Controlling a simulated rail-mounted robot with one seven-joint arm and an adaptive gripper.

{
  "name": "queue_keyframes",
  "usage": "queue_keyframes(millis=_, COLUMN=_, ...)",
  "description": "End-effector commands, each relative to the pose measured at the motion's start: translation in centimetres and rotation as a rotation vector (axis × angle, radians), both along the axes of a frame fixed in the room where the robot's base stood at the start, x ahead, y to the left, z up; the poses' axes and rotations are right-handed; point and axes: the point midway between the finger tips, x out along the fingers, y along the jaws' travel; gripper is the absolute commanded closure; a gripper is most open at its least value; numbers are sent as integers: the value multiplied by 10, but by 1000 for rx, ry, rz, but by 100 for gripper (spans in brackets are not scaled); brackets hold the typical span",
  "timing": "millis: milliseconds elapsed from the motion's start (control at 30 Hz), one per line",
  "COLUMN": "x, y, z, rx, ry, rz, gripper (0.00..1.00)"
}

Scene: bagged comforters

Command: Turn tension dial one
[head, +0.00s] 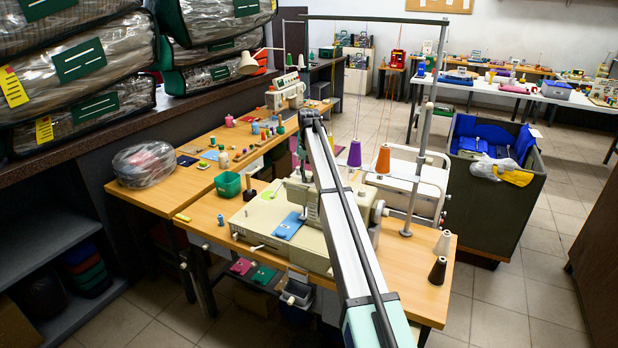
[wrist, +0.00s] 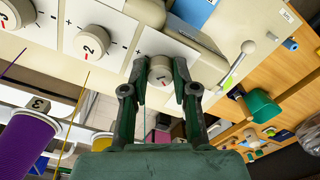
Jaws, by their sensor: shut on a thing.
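Tension dial one (wrist: 160,72) is a round white knob marked with a dark 1 on a white plate in the wrist view. My gripper (wrist: 160,78) has its two dark fingers on either side of it, shut on it. Dial two (wrist: 91,42), marked 2, sits beside it to the left with plus and minus marks. A further white dial (wrist: 15,12) is cut off at the upper left corner. In the head view the sewing machine (head: 270,222) stands on the wooden table; my arm reaches over it and hides the dials and my gripper.
A purple thread cone (head: 354,154) and an orange one (head: 383,160) stand right of my arm, with threads running up to the overhead stand (head: 405,21). A small lever (wrist: 240,62) sits right of dial one in the wrist view.

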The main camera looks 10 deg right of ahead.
Motion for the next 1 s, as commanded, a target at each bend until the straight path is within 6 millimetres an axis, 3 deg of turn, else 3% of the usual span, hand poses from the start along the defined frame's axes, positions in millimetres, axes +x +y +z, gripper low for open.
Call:
queue_keyframes(millis=700, x=0, y=1, z=-1, rx=-1, ry=1, rz=-667, gripper=100)
queue_keyframes(millis=1000, x=0, y=1, z=-1, rx=-1, ry=2, rz=-861, gripper=100)
